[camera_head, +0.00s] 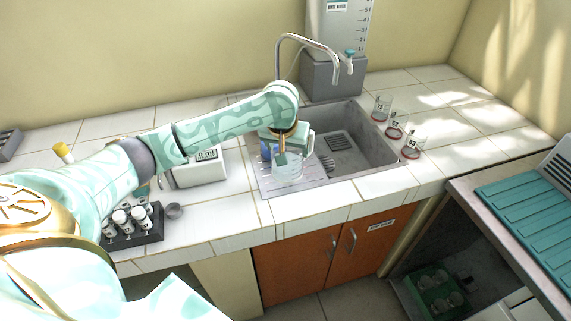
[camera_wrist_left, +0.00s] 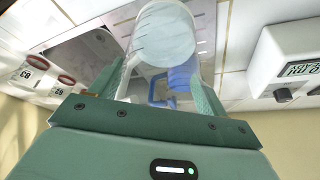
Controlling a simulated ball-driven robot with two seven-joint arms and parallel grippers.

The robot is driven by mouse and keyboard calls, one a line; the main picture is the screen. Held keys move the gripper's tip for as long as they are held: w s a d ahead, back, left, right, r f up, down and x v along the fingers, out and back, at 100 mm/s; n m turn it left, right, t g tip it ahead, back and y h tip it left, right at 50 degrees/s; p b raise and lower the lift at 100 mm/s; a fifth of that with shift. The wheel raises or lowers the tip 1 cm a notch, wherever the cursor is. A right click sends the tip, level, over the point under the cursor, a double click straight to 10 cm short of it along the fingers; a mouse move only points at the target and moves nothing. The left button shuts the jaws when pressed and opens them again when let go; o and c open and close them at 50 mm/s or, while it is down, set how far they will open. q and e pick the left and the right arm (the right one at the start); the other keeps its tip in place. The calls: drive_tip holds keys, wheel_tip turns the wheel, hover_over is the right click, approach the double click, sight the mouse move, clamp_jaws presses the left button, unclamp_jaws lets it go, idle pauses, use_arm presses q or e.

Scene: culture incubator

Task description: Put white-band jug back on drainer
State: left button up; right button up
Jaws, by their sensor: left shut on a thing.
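The white-band jug (camera_head: 288,172) is a clear, whitish beaker. My left gripper (camera_head: 284,152) is shut on it, over the grey drainer (camera_head: 315,178) at the left of the sink. In the left wrist view the jug (camera_wrist_left: 165,35) extends beyond the fingertips of the left gripper (camera_wrist_left: 163,85). I cannot tell whether its base touches the drainer. A blue-banded jug (camera_head: 265,150) with a blue handle is close behind it, partly hidden by the gripper; it also shows in the left wrist view (camera_wrist_left: 181,77). My right gripper is not in view.
The sink basin (camera_head: 350,150) lies right of the drainer, under a tap (camera_head: 310,42). Several red-based glass beakers (camera_head: 396,125) stand right of the sink. A white scale (camera_head: 200,168) stands left of the drainer, and a dark vial rack (camera_head: 132,228) is farther left.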

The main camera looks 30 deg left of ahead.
use_arm(q)
drive_tip(key=shift+w+a+f+b, duration=0.25)
drive_tip(key=shift+a+f, duration=0.1)
drive_tip(key=shift+f, duration=0.15)
drive_tip(key=shift+w+a+f+b, duration=0.2)
drive_tip(key=shift+a+f, duration=0.1)
drive_tip(key=shift+f, duration=0.15)
wheel_tip(320, 180, down, 4)
drive_tip(key=shift+a+r+b, duration=0.15)
drive_tip(key=shift+r+b, duration=0.1)
drive_tip(key=shift+b, duration=0.9)
drive_tip(key=shift+r, duration=0.2)
drive_tip(key=shift+p, duration=0.3)
drive_tip(key=o, duration=1.4)
drive_tip(key=shift+f, duration=0.15)
